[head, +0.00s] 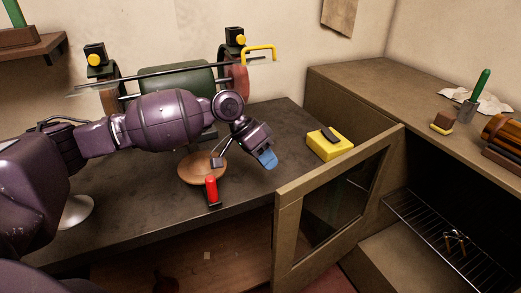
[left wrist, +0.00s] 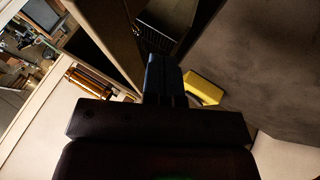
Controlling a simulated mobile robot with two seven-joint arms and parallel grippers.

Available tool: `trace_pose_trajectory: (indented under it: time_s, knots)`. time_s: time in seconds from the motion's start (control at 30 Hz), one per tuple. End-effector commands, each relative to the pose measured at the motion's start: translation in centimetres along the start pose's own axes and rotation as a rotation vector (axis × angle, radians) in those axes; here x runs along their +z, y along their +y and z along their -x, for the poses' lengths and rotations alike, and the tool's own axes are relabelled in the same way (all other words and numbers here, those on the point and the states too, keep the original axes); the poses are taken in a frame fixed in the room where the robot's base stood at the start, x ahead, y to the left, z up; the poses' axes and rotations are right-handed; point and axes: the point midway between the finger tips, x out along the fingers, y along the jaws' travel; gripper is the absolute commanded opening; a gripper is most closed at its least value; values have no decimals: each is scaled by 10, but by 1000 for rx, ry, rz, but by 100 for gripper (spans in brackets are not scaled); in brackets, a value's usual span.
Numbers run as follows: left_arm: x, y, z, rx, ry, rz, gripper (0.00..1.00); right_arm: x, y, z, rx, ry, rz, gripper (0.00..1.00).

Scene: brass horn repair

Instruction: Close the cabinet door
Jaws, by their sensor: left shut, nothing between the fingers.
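The cabinet door (head: 287,235) is a brown frame around a dark glass pane, standing open in the head view. It juts toward me from the left side of the cabinet (head: 350,75), whose dark interior with a wire rack (head: 425,222) shows to the right. My left gripper (head: 267,159) has blue fingertips and is shut and empty. It is above the dark workbench, to the left of the door and apart from it. The shut fingers also show in the left wrist view (left wrist: 164,78). My right gripper is not in view.
A yellow box (head: 330,146) with a dark top piece sits on the workbench (head: 130,230) behind the door. A wooden bowl (head: 196,172) and a red-handled tool (head: 211,190) are below my left wrist. A green-handled tool (head: 482,85) stands on the cabinet top.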

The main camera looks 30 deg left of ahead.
Motion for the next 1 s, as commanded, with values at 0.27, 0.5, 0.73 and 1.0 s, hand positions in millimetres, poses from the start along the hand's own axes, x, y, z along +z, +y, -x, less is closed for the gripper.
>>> trace_pose_trajectory:
  time_s: [0.27, 0.5, 0.73, 1.0]
  knots:
    - [-1, 7, -44, 1, 1, -5, 0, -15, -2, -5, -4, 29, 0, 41]
    - [-1, 30, -56, 0, 1, -2, 0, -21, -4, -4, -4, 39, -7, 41]
    - [0, 36, -59, -1, 1, -1, 0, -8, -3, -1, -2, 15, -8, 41]
    - [0, 36, -59, -1, 1, -1, 0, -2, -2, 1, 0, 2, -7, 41]
